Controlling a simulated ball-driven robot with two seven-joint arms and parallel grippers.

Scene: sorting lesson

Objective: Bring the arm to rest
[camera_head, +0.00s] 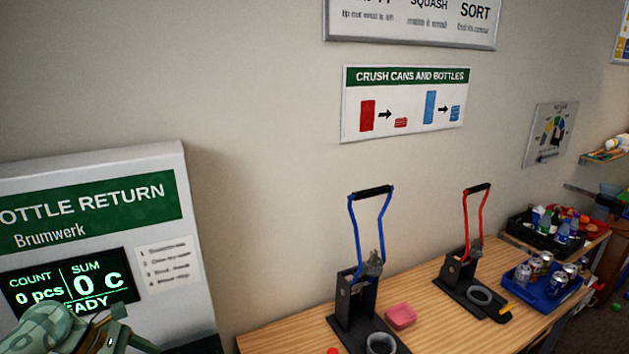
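A pale green arm part of mine (60,330) comes in at the bottom left corner, in front of the bottle return machine (195,270). My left gripper (118,332) seems to be at its right end, partly cut off by the lower edge; its fingers are not clear, and I see nothing clearly held in it. It overlaps the lower part of the machine's display (70,283) in the picture; I cannot tell whether it touches. My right gripper is not in view.
A wooden table (425,290) holds a blue-handled crusher (352,300), a red-handled crusher (462,270) and a pink sponge-like block (400,316). A blue tray (545,292) of cans and a black crate (520,228) of bottles stand at the right.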

